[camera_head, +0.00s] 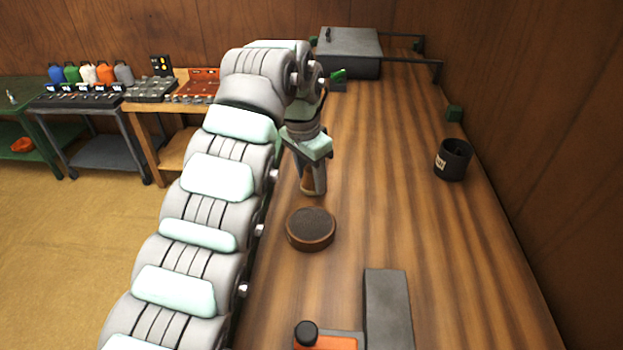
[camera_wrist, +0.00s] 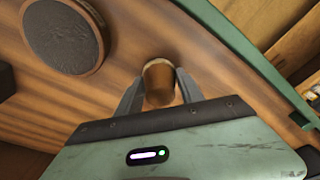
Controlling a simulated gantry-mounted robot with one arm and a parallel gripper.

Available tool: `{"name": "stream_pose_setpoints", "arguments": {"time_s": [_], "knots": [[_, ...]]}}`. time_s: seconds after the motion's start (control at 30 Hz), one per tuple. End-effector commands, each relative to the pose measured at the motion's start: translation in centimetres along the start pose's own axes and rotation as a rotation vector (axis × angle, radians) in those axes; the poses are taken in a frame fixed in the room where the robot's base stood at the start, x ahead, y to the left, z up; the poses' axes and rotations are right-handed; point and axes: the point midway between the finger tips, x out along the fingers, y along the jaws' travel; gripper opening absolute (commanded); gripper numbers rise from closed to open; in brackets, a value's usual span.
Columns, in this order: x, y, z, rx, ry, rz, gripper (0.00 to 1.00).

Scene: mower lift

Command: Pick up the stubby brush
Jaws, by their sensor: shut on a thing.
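The stubby brush (camera_head: 308,187) appears as a short brown cylinder with a paler end. It is just behind the round dark disc in the head view and partly hidden by my gripper. My gripper (camera_head: 312,174) points down over the wooden bench and is shut on it. In the wrist view, the brush (camera_wrist: 158,84) sits between the two grey fingers of my gripper (camera_wrist: 157,88). I cannot tell whether its lower end touches the bench. Its bristles are not clearly seen.
The round dark-topped disc (camera_head: 311,226) lies close in front of my gripper. A black cup (camera_head: 453,160) stands at the right. A long grey block (camera_head: 388,308) and an orange item (camera_head: 330,343) are nearer. A grey box (camera_head: 348,48) is at the back. Bench between is clear.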

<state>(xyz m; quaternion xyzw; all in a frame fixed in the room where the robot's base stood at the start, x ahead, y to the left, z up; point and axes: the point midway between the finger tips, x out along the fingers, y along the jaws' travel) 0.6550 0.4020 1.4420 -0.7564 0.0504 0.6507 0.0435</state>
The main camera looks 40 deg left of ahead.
Motion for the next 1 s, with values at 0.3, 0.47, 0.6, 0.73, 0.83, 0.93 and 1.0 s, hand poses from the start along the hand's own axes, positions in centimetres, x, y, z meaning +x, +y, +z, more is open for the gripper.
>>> {"name": "stream_pose_setpoints", "arguments": {"time_s": [0.3,0.47,0.6,0.73,0.83,0.93,1.0], "knots": [[-5.8,0.0,-0.9,0.000,0.002,-0.001,0.04],[-8.1,0.0,-1.2,0.000,0.000,0.001,0.04],[-9.1,0.0,-1.4,0.000,0.000,0.001,0.04],[-9.5,0.0,-1.4,0.000,0.000,0.000,0.04],[-9.4,0.0,-1.4,0.000,0.000,0.000,0.04],[-9.4,0.0,-1.4,0.000,0.000,0.000,0.04],[-9.4,0.0,-1.4,0.000,0.000,0.000,0.04]]}}
